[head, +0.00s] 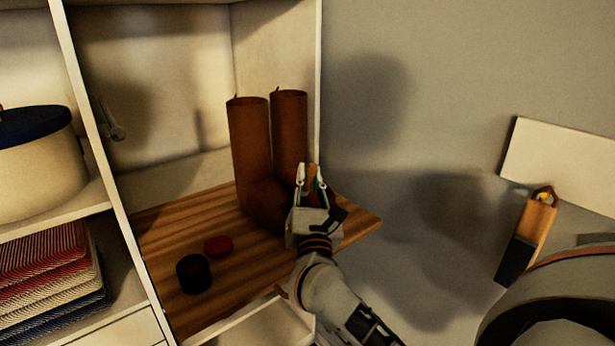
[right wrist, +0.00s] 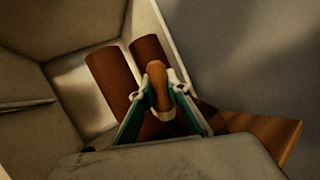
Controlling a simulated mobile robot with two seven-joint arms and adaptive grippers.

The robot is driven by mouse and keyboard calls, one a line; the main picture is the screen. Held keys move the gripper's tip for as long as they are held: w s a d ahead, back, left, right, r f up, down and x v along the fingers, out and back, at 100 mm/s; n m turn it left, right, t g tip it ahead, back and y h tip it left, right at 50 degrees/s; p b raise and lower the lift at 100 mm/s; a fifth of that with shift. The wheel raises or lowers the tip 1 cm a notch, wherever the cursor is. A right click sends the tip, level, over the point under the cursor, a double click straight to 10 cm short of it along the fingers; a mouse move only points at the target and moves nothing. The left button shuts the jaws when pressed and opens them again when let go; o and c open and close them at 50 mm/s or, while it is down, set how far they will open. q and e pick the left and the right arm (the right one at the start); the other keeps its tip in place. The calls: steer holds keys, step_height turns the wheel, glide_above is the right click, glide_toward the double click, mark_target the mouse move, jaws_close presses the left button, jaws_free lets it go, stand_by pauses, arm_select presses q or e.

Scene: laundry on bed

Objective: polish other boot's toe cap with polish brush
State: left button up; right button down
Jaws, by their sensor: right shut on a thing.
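Two tall brown boots stand upright side by side on a wooden board: the left boot (head: 249,145) and the right boot (head: 289,122). They also show in the right wrist view, as the left boot (right wrist: 112,80) and the right boot (right wrist: 150,52). My right gripper (head: 311,180) is in front of the right boot's lower part and hides its toe. It is shut on the brown wooden handle of the polish brush (right wrist: 157,80). The brush's bristles are hidden, so I cannot tell whether they touch the boot. My left gripper is out of view.
A black round tin (head: 193,273) and a red disc (head: 218,246) lie on the wooden board (head: 165,232). Shelves at left hold a round box (head: 40,165) and folded striped cloths (head: 55,268). A wooden piece with a dark end (head: 535,225) is at right.

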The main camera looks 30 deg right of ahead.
mark_target(313, 170)
stand_by(0.3)
steer(key=shift+s+r+p, duration=0.2)
steer(key=shift+r+p, duration=0.3)
steer(key=shift+r, duration=0.05)
steer(key=shift+s+r+p, duration=0.2)
steer(key=shift+r+p, duration=0.25)
steer(key=shift+r, duration=0.1)
steer(key=shift+s+r+p, duration=0.2)
steer(key=shift+r+p, duration=0.1)
steer(key=shift+f, duration=0.1)
